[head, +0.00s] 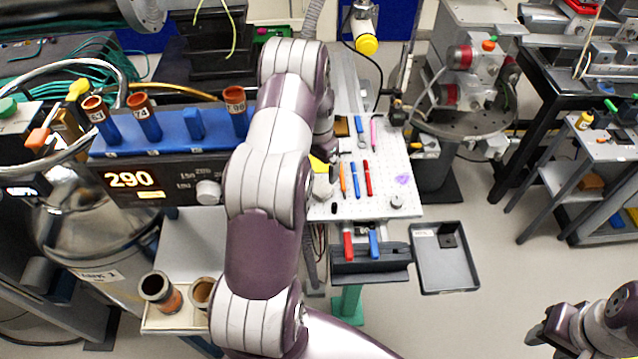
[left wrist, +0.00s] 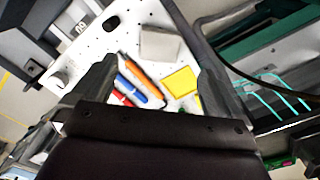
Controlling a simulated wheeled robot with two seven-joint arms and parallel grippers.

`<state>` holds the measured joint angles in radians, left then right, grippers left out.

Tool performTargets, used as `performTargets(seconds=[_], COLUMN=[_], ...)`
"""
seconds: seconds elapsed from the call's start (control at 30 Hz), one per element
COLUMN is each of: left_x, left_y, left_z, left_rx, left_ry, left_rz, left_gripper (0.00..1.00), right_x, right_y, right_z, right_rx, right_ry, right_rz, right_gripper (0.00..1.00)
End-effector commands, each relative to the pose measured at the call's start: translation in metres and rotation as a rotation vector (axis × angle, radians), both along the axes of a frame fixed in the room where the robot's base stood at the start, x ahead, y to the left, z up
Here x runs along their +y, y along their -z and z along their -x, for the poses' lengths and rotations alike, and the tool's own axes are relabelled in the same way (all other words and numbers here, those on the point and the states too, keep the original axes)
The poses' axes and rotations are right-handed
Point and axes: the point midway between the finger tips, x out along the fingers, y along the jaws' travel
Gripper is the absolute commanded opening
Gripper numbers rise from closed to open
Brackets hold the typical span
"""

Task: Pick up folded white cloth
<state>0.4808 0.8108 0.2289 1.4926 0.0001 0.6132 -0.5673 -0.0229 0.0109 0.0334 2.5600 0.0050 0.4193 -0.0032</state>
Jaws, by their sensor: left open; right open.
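The folded white cloth (left wrist: 160,45) shows in the left wrist view as a pale, flat block on the white perforated board (left wrist: 143,18). It lies beyond the yellow pad and the pens. In the head view the cloth (head: 322,188) is partly visible beside my left arm, left of the orange pen. My left gripper (left wrist: 153,68) is open and empty above the board, with the cloth ahead between its finger lines and apart from them. In the head view my arm mostly hides this gripper. My right gripper (head: 538,336) is at the lower right, over the floor, far from the cloth.
Orange (head: 343,181), blue (head: 356,180) and red (head: 368,178) pens lie right of the cloth. A yellow pad (left wrist: 180,82) lies close by. A grey tray (head: 445,280) and a holder with red and blue handles (head: 370,268) stand at the board's front. A blue tube rack (head: 170,130) is left.

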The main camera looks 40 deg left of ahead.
Motion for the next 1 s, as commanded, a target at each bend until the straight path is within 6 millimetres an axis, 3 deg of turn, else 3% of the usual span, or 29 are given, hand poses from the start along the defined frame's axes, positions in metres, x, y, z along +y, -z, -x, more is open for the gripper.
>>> performTargets(seconds=[0.5,0.77,0.93,1.0], left_x=[-0.004,-0.004,-0.004,-0.004], left_y=[0.082,0.09,0.089,0.089], left_z=[-0.005,-0.006,-0.006,-0.006], left_rx=[-0.001,-0.004,-0.003,-0.003], left_ry=[-0.001,-0.001,-0.001,-0.001], left_rz=[-0.001,-0.002,-0.002,-0.002], left_gripper=[1.0,1.0,0.48,0.45], right_x=[0.0,0.0,0.0,0.0], right_y=[-0.033,-0.032,-0.032,-0.032], right_z=[0.0,0.0,0.0,0.0], right_rx=[0.0,0.0,0.0,0.0], right_ry=[0.0,0.0,0.0,0.0], right_rz=[0.0,0.0,0.0,0.0], right_gripper=[0.43,0.43,0.43,0.43])
